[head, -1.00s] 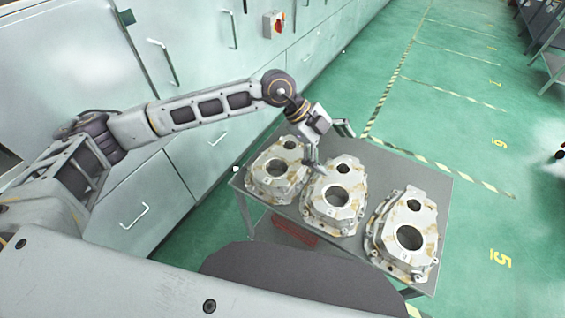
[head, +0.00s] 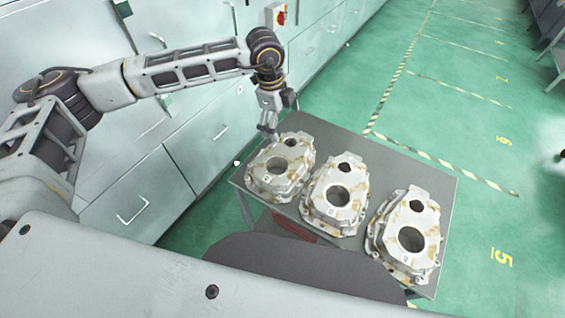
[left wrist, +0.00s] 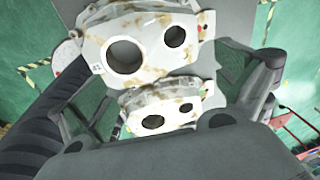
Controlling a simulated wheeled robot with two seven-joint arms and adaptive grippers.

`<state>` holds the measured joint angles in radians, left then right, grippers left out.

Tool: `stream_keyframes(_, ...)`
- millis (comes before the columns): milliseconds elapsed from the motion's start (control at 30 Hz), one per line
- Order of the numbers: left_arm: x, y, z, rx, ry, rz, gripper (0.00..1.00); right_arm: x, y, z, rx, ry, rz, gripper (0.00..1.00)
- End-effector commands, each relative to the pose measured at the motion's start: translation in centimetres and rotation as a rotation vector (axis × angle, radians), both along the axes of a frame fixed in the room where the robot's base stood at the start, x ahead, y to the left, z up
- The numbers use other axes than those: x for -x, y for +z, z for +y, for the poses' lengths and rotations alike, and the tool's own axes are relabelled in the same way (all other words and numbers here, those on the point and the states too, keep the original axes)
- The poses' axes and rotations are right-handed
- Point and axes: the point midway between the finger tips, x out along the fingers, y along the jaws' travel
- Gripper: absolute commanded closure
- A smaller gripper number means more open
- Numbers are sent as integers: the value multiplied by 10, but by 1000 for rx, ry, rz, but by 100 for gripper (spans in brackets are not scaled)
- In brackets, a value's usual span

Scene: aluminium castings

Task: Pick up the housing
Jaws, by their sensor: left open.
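Three pale metal housings with brown stains, each with one large and one small round hole, stand in a row on a grey table. The left housing (head: 280,170), middle housing (head: 333,195) and right housing (head: 405,238) are apart from my gripper's grasp. My left gripper (head: 269,131) hangs at the far edge of the left housing, pointing down; I cannot tell whether it touches. It is open and empty. Two housings show in the left wrist view, one larger (left wrist: 95,48) and one lower (left wrist: 128,108), partly hidden by my gripper. My right gripper is out of view.
The grey table (head: 400,165) has a bare strip along its far side. White cabinets (head: 135,200) with handles stand close on the left. A red switch (head: 281,17) is on the cabinet wall. Green floor with striped tape lies open to the right.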

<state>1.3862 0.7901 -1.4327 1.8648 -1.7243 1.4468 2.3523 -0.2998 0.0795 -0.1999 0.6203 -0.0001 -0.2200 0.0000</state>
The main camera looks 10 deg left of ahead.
Motion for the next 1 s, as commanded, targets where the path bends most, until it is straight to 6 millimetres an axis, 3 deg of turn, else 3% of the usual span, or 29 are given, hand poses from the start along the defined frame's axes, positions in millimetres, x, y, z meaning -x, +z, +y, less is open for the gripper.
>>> stream_keyframes(267, -1, -15, -3, 1, -2, 3, 0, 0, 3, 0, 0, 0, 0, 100)
stream_keyframes(800, -9, -78, -11, 2, -1, 1, 0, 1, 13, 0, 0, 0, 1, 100)
stream_keyframes(1000, -10, -85, -12, 1, -1, 0, 0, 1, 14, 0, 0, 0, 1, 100)
